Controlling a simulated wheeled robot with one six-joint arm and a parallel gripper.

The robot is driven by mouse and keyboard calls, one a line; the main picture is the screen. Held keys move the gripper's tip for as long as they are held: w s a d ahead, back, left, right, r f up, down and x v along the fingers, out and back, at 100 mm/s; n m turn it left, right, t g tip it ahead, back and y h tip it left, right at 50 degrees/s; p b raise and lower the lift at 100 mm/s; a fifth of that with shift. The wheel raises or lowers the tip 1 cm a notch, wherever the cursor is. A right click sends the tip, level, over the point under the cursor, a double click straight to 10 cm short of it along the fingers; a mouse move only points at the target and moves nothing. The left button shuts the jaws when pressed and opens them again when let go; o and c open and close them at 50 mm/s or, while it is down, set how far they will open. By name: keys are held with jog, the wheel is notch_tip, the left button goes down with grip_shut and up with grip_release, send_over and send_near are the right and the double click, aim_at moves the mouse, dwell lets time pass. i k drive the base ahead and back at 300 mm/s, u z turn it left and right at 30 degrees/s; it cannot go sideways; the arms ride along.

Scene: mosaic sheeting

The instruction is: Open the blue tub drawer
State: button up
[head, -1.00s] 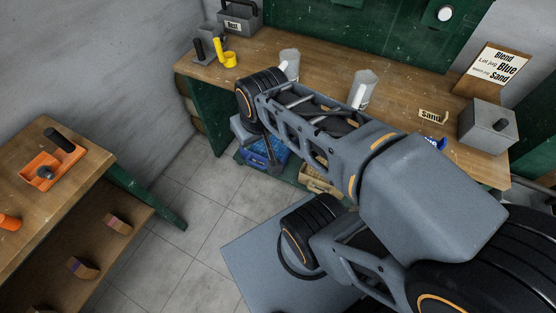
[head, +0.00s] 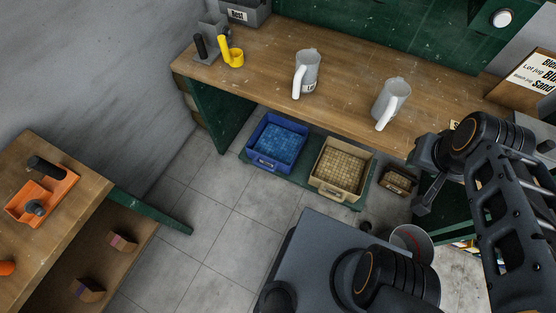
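The blue tub (head: 256,155) sits on the low green shelf under the workbench in the head view. It is full of small blue tiles, and its front wall carries a handle and a label. The tub's front and most of its inside are in plain view; its back edge lies close to the bench edge. My gripper (head: 424,197) is at the right, well away from the blue tub and pointing down. It touches no tub that I can see. Its fingers are dark and small, so whether they are open or shut is unclear.
A beige tub (head: 324,185) of tan tiles stands right of the blue one, with a smaller brown box (head: 397,182) beyond. Two grey jugs (head: 307,72) stand on the workbench (head: 265,63). A bucket (head: 412,241) is lower right. Tiled floor before the blue tub is clear.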

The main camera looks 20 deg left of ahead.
aim_at(277, 142)
jog(key=u, duration=0.25)
jog(key=i, duration=0.35)
jog(key=u, duration=2.55)
jog(key=i, duration=0.5)
